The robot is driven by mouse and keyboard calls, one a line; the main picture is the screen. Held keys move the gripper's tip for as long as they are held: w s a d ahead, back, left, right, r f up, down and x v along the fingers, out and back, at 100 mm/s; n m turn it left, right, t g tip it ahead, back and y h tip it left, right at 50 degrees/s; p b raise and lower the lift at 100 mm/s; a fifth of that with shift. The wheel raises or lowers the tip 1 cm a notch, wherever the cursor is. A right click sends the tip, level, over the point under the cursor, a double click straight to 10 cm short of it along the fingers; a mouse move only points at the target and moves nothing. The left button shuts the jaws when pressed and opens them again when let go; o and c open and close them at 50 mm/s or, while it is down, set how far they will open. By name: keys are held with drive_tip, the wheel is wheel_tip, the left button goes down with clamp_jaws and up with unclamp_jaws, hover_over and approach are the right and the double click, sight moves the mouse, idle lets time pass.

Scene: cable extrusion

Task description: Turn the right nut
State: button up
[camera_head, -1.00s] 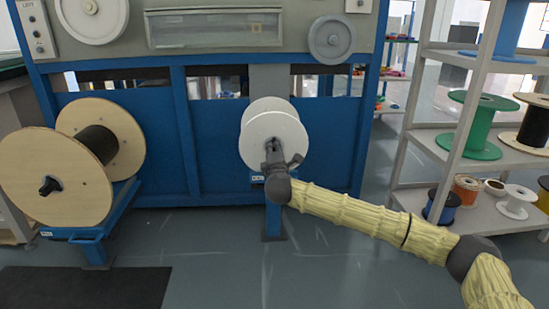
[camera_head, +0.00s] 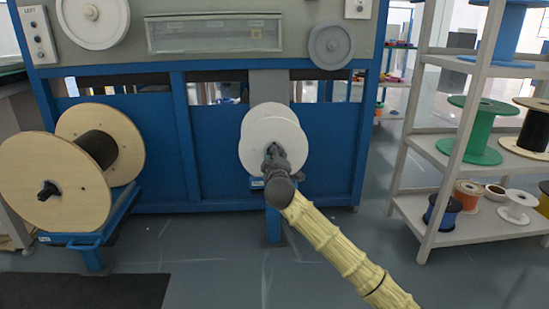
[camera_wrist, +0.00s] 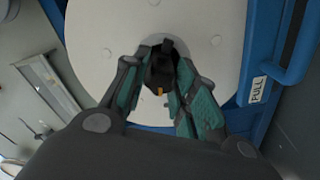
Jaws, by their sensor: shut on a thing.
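The right nut (camera_wrist: 161,62) is a small black piece at the centre of the white spool (camera_head: 258,140) on the blue machine. In the wrist view the white spool's face (camera_wrist: 105,30) fills the background, and an orange mark shows on the nut. My gripper (camera_head: 272,152) is at the spool's hub, its fingers shut around the nut, one on each side. In the head view the gripper hides the nut. The left nut (camera_head: 47,190) is a black knob on the large wooden spool at the left.
The wooden spool (camera_head: 55,180) sits on a blue stand at the left. A grey shelf (camera_head: 465,220) with several coloured spools stands at the right. The blue machine (camera_head: 215,140) is close behind the white spool.

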drive_tip(key=shift+f+m, duration=0.1)
drive_tip(key=shift+m, duration=0.8)
drive_tip(key=o, duration=1)
drive_tip(key=s, duration=1.2)
drive_tip(key=shift+d, duration=0.4)
drive_tip(key=shift+a, duration=0.1)
